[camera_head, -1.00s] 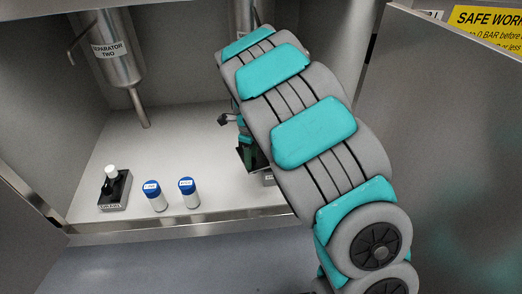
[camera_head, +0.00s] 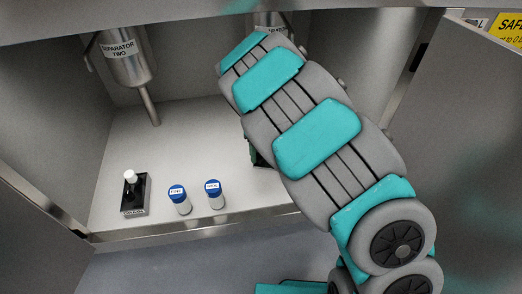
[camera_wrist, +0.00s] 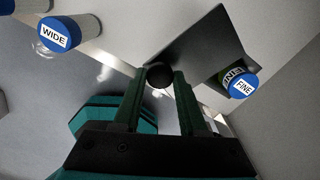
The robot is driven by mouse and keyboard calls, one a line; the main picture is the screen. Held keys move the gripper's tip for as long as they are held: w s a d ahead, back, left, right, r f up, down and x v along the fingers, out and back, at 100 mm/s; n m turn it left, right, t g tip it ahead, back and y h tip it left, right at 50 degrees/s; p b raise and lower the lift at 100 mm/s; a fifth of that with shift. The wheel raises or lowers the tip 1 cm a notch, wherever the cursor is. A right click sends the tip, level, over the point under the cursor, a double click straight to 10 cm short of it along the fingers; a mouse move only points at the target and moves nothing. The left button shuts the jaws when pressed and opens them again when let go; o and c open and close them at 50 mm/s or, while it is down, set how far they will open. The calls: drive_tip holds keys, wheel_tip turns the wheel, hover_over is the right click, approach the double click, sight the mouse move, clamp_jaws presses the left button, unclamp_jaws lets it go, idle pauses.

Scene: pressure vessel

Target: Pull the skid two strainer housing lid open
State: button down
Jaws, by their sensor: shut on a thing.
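In the wrist view my gripper (camera_wrist: 158,90) has its two dark green fingers around a round black knob (camera_wrist: 160,75). The knob sits at the edge of a grey flat plate (camera_wrist: 190,45), which looks like the strainer housing lid and stands tilted. Beside the plate, at the right, is a blue cap (camera_wrist: 243,87) labelled FINE, with a greenish labelled part partly hidden behind it. In the head view my own arm hides the gripper, the lid and most of the housing; only a dark bit (camera_head: 257,155) shows at the arm's left edge.
Two blue-capped containers (camera_head: 178,198) (camera_head: 214,195) stand near the shelf's front edge. A black block (camera_head: 135,195) with a white-topped lever, labelled DRAIN, is left of them. The vessel labelled SEPARATOR TWO (camera_head: 124,60) hangs above. A grey door panel (camera_head: 465,150) stands at the right.

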drive_tip(key=shift+w, duration=0.1)
idle(0.3)
drive_tip(key=shift+c, duration=2.3)
unclamp_jaws()
drive_tip(key=shift+r, duration=0.1)
drive_tip(key=shift+r, duration=0.65)
wheel_tip(320, 180, up, 2)
drive_tip(key=shift+r, duration=0.1)
drive_tip(key=s+d+b, duration=0.1)
drive_tip(key=s+d, duration=0.1)
drive_tip(key=s, duration=0.5)
drive_tip(key=s+d+r, duration=0.1)
drive_tip(key=s+d, duration=0.2)
drive_tip(key=s, duration=0.5)
drive_tip(key=shift+d+r+b, duration=0.2)
drive_tip(key=shift+d+b, duration=0.15)
